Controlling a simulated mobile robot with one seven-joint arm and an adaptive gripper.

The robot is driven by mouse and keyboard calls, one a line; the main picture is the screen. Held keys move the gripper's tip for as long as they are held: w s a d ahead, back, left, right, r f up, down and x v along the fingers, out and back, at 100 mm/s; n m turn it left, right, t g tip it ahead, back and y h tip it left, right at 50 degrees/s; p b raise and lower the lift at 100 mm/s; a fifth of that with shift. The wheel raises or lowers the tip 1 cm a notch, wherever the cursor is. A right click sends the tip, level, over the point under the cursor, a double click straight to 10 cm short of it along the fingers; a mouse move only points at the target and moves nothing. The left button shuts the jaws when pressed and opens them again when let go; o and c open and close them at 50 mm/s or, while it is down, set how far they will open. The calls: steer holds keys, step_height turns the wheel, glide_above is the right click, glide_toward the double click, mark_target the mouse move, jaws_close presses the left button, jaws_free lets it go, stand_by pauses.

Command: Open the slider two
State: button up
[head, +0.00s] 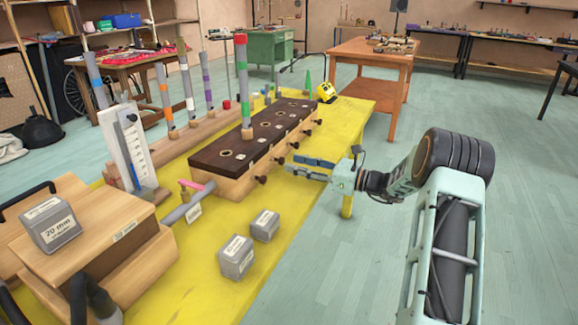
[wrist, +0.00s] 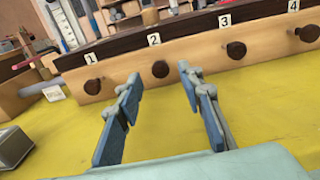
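The slider box (head: 238,178) is a long wooden box with a dark brown top on the yellow table. Dark round knobs stick out of its side, under number labels in the wrist view. The knob of slider two (wrist: 160,69) is below the label 2 and appears between my fingertips in the picture. It also shows in the head view (head: 277,161), close to my fingertips. My gripper (head: 288,163) is open and empty, its blue-grey fingers (wrist: 160,74) pointing at the box side. I see no contact with the knob.
Knob one (wrist: 92,86) and knob three (wrist: 236,50) flank slider two. A striped tube (head: 242,85) stands on the box. Grey weight blocks (head: 237,257) lie on the yellow table (head: 205,255). A wooden bellows-like box (head: 110,250) is at the near left. The table beside the knobs is clear.

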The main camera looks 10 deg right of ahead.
mark_target(283, 161)
steer(key=shift+x, duration=1.6)
jaws_close()
